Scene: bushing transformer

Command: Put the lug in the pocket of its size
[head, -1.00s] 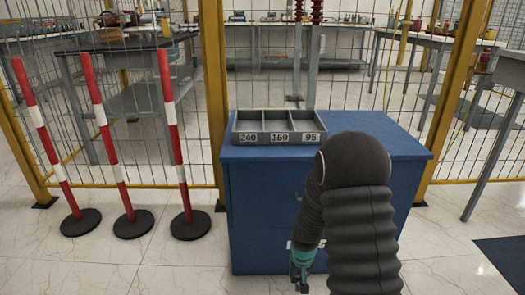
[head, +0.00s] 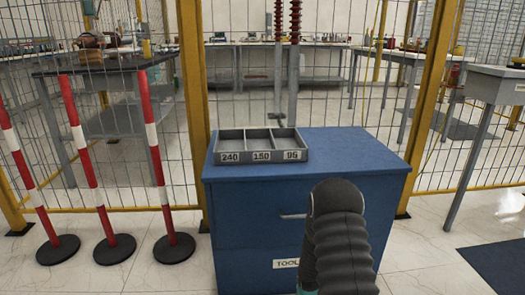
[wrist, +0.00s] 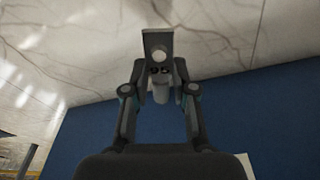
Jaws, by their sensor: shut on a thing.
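The lug (wrist: 159,55) shows in the wrist view as a grey flat palm with a round hole and a short barrel below it. My gripper (wrist: 160,82) is shut on the lug, with a finger on each side of the barrel. No size mark on the lug can be read. In the head view the grey tray (head: 262,135) sits on the blue cabinet, with three pockets labelled 240 (head: 230,157), 150 (head: 261,156) and 95 (head: 292,155) from left to right. The pockets look empty. My arm hides the gripper and lug in the head view.
The blue cabinet (head: 370,150) has a clear top right of the tray. Red-and-white posts (head: 152,130) on black bases stand to the left. A wire fence with yellow posts (head: 426,110) runs behind the cabinet. Tiled floor is open at the right.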

